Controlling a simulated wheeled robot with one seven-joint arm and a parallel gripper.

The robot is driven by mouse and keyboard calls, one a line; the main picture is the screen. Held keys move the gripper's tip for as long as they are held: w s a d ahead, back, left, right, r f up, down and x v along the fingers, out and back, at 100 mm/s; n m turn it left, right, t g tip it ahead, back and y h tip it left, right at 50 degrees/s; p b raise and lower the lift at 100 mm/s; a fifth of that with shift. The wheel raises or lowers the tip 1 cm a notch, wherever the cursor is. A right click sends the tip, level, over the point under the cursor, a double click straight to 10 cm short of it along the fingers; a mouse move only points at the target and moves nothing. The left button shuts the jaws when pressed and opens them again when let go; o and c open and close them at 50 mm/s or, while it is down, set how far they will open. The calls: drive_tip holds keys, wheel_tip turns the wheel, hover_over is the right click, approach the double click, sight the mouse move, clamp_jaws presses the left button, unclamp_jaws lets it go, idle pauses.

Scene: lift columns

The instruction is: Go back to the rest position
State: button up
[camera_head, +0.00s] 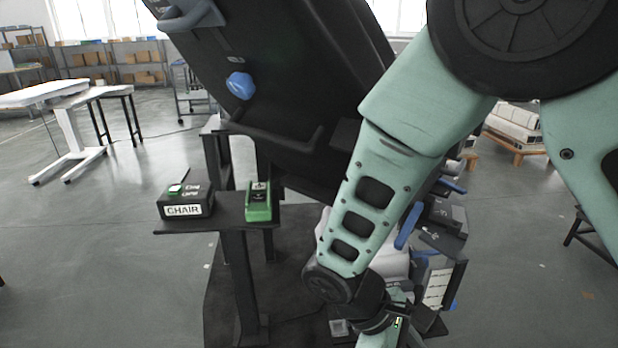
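My arm (365,200), pale green with black joints, reaches from the upper right down to the bottom centre. My gripper is at or below the bottom edge; its fingers do not show. The wrist (372,300) is in front of grey and blue parts of a machine. A black control box labelled "CHAIR" (185,203) with a small green button stands on a dark shelf (222,222) left of the arm. A green box (258,203) stands beside it on the same shelf. The arm is apart from both boxes in the picture.
A large dark tilted panel (290,80) with a blue knob (240,85) fills the upper middle, close behind my arm. Parts with blue handles (408,226) crowd the arm's right side. White tables (70,97) and shelving (120,65) stand far left. Open grey floor (90,250) lies at left.

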drive_tip(key=s+r+m+t+y+p, duration=0.1)
drive_tip(key=r+p, duration=0.3)
drive_tip(key=r, duration=0.4)
drive_tip(key=s+a+r+m+t+y+p, duration=0.1)
drive_tip(key=s+r+y+p, duration=0.3)
drive_tip(key=r, duration=0.5)
drive_tip(key=s+a+r+m+y+p, duration=0.1)
drive_tip(key=s+r+m+y+p, duration=0.2)
drive_tip(key=r, duration=0.6)
drive_tip(key=shift+r+t+p, duration=0.2)
drive_tip(key=shift+t+p, duration=0.2)
drive_tip(key=shift+p, duration=0.6)
